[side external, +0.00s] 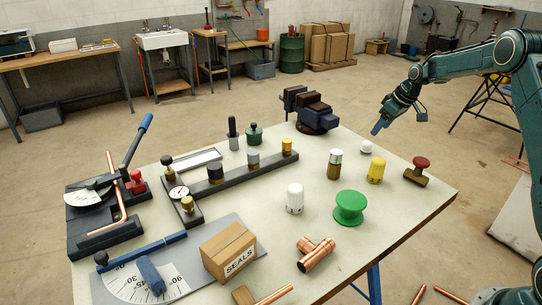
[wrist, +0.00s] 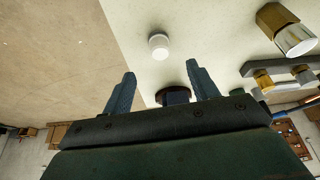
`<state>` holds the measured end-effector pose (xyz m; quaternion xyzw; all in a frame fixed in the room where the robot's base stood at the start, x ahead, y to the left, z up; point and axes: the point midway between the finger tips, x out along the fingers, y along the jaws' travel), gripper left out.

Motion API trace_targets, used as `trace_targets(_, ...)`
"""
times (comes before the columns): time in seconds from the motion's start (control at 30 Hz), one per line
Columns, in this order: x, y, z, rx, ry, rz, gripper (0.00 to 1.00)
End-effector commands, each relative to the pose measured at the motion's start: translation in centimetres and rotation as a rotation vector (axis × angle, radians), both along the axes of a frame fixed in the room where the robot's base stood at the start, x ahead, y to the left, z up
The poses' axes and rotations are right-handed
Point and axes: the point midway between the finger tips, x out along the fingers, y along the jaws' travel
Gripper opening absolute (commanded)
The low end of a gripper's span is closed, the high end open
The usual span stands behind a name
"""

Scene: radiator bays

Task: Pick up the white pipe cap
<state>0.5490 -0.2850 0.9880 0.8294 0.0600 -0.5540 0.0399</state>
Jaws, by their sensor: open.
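The small white pipe cap (side external: 367,147) stands on the workbench (side external: 440,197) near its far right edge. The cap also shows in the wrist view (wrist: 158,46), above the space between my fingertips. My gripper (side external: 377,128) is above and a little to the right of the cap in the side view. In the wrist view its two blue-grey fingers (wrist: 162,80) are spread apart with nothing held between them. The gripper and cap are apart.
A dark vise (side external: 313,112) sits at the far edge. A green spool (side external: 350,207) and white knob (side external: 295,198) stand nearer the front.

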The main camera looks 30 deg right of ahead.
Motion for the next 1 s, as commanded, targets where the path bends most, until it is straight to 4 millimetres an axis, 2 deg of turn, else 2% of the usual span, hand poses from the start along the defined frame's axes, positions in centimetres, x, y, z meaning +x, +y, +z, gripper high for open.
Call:
trace_targets(0.1, 0.7, 0.2, -1.8, 0.001, 0.002, 0.003, 0.59)
trace_targets(0.3, 1.6, 0.3, -4.0, 0.000, 0.001, 0.001, 0.59)
trace_targets(0.73, 2.0, 0.3, -4.9, -0.001, 0.001, 0.001, 0.59)
trace_targets(1.0, 3.1, 0.5, -7.3, 0.000, 0.001, 0.002, 0.59)
